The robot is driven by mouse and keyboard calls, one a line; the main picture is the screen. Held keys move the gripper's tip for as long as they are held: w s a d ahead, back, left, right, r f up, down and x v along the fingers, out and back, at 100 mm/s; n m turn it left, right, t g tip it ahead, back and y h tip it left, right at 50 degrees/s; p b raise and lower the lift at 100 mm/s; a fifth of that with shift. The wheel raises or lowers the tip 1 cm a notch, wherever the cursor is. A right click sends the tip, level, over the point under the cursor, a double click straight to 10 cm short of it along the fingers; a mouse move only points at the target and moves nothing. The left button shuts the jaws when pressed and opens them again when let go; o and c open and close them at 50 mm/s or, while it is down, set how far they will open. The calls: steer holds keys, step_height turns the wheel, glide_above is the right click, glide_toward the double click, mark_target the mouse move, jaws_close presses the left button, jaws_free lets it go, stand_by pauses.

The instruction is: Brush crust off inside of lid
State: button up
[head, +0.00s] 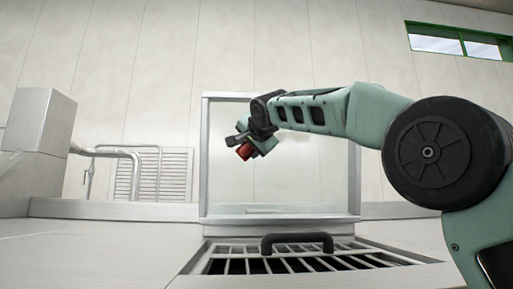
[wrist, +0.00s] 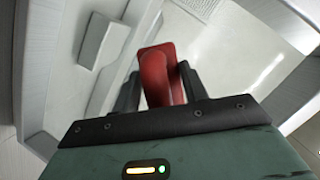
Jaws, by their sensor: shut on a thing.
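The lid (head: 340,185) stands raised and upright behind the grate in the head view, a pale square panel with a light metal frame. Its pale inner face (wrist: 245,50) fills much of the wrist view. I cannot clearly make out any crust on it. My gripper (head: 243,145) is in front of the upper left part of the lid. It is shut on a red handle (wrist: 158,75), which I take to be the brush; a little red also shows in the head view (head: 245,151). The bristles are not clearly visible, and I cannot tell whether they touch the lid.
A grey metal box (head: 42,115) and bent pipes (head: 135,165) stand at the left. The pale counter (head: 90,250) at front left is clear.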

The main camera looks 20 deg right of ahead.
steer(key=shift+w+a, duration=0.15)
steer(key=shift+a, duration=0.45)
steer(key=shift+s+r+p, duration=0.15)
steer(key=shift+r+p, duration=0.45)
steer(key=shift+r, duration=0.2)
steer(key=shift+s+r+p, duration=0.1)
steer(key=shift+r+p, duration=0.5)
steer(key=shift+r, duration=0.15)
steer(key=shift+s+d+b, duration=0.15)
steer(key=shift+s+d, duration=0.4)
steer(key=shift+d, duration=1.45)
steer(key=shift+s+d+b, duration=0.15)
steer(key=shift+s+d, duration=0.45)
steer(key=shift+d, duration=1.4)
steer(key=shift+s+d+b, duration=0.15)
steer(key=shift+s+d, duration=0.4)
steer(key=shift+d, duration=1.45)
steer(key=shift+s+d, duration=0.35)
steer(key=shift+d, duration=0.85)
steer(key=shift+s+d, duration=0.3)
steer(key=shift+d, duration=0.9)
steer(key=shift+s+d, duration=0.35)
steer(key=shift+d, duration=0.85)
steer(key=shift+s+f, duration=0.1)
